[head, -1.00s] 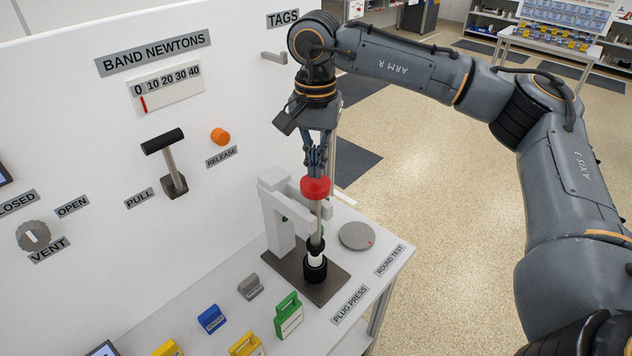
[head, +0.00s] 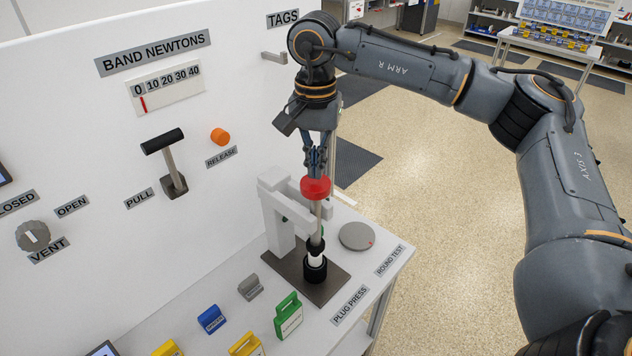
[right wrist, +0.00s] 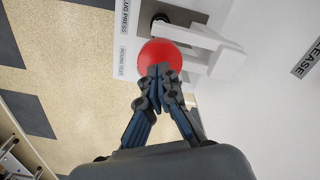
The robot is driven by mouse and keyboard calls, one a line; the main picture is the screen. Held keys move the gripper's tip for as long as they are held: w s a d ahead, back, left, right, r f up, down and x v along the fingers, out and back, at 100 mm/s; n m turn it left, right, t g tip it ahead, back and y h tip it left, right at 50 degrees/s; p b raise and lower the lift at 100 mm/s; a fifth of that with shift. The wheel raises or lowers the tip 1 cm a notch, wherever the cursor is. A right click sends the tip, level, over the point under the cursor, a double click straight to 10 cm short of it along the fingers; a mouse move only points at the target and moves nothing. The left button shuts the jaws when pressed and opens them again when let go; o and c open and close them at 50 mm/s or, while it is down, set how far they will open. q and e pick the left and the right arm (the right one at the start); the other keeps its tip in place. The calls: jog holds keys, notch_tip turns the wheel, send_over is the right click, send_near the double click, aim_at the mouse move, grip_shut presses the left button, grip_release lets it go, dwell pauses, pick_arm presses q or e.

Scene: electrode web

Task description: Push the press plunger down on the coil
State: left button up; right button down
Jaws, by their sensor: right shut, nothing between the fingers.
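The plug press stands on the bench with a white frame (head: 278,219) and a red plunger knob (head: 315,188) on top of its upright rod. Below the rod, a black and white coil stack (head: 315,262) sits on the dark base plate (head: 330,287). My right gripper (head: 316,174) is shut and empty, pointing down with its tips at the top of the red knob. In the right wrist view the closed fingertips (right wrist: 160,72) overlap the red knob (right wrist: 161,57); exact contact is hard to tell. My left gripper is not in view.
A grey round disc (head: 357,236) lies right of the press. Coloured tagged blocks, among them a green one (head: 289,314) and a blue one (head: 211,319), stand in front. The white panel behind carries a pull lever (head: 170,165) and an orange release button (head: 220,136).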

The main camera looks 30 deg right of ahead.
aim_at(315, 182)
jog(key=shift+f, duration=0.2)
jog(key=shift+f+b, duration=1.45)
jog(key=shift+f, duration=0.45)
jog(key=shift+r, duration=0.1)
jog(key=shift+r+p, duration=3.05)
jog(key=shift+r, duration=1.45)
